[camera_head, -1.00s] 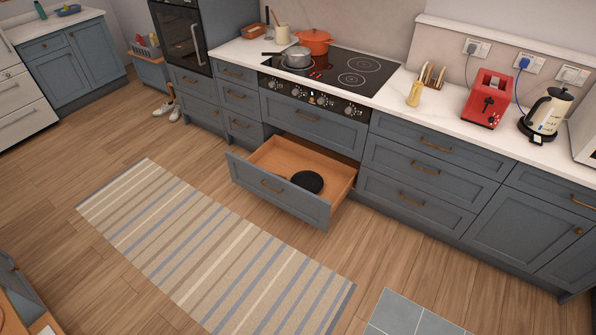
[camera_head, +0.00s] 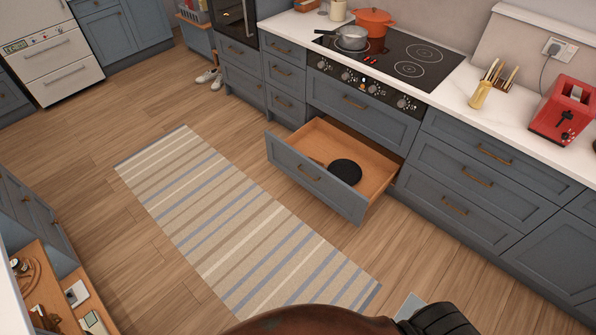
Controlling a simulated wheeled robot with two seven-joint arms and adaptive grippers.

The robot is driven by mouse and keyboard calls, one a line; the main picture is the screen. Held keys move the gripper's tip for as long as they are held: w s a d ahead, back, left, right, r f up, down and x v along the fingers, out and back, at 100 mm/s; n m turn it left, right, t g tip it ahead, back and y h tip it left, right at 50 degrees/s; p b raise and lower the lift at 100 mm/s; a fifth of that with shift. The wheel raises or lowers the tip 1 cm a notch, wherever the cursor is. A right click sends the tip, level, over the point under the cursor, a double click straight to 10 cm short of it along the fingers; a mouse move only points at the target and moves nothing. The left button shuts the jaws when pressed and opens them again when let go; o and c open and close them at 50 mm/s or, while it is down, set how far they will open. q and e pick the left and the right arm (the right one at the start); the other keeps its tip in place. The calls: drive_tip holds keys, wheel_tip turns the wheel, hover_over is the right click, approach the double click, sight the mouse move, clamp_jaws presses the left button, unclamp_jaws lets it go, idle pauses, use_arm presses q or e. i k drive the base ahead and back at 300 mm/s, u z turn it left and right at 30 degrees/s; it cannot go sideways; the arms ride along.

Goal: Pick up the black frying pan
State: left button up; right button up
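A round, flat black thing (camera_head: 345,172) lies in the open drawer (camera_head: 309,178) below the hob. It looks like the black frying pan, but its handle cannot be made out clearly. A small dark bit shows at its left edge. Neither of my grippers shows in the head view. A dark ribbed part pokes in at the bottom edge, right of centre; I cannot tell whether it belongs to my arm.
A brown curved thing (camera_head: 310,319) fills the bottom edge. A striped rug (camera_head: 230,215) lies before the drawer on open floor. A grey saucepan (camera_head: 352,39) and orange pot (camera_head: 374,21) stand on the hob (camera_head: 400,62). A low wooden surface (camera_head: 45,285) is at lower left.

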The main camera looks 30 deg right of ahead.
sight(349, 173)
drive_tip(key=u, duration=0.25)
drive_tip(key=i, duration=0.1)
drive_tip(key=z, duration=2.9)
drive_tip(key=i, duration=2.85)
drive_tip(key=u, duration=3.8)
